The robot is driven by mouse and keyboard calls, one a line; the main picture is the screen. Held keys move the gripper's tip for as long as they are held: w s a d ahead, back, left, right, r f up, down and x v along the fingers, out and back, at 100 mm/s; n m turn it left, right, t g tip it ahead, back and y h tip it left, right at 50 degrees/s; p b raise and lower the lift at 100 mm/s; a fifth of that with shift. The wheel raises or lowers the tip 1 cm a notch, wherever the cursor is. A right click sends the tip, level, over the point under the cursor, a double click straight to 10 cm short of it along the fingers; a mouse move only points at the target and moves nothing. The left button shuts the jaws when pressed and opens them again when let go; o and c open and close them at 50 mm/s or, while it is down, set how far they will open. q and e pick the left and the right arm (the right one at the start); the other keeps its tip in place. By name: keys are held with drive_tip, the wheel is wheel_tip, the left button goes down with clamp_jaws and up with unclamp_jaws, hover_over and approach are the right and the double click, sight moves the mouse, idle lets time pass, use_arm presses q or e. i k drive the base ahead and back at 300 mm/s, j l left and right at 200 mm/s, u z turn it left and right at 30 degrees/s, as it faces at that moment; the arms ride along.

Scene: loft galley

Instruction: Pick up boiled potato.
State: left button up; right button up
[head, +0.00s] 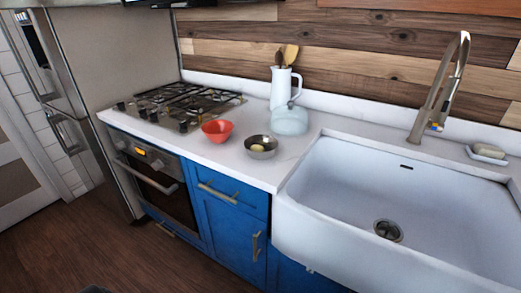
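A small pale yellow piece (257,148), which looks like the boiled potato, lies inside a grey metal bowl (272,152). The bowl stands on the white counter (225,170), near its front edge and left of the sink. The bowl's near wall partly hides the yellow piece. Neither of my grippers shows in the head view.
A red bowl (217,131) stands left of the grey bowl. A pale kettle (290,120) and a white pitcher (281,90) with wooden utensils stand behind. The gas hob (185,100) is at left, the deep white sink (350,190) at right.

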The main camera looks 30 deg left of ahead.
sight(256, 148)
drive_tip(key=u, duration=1.35)
drive_tip(key=z, duration=0.35)
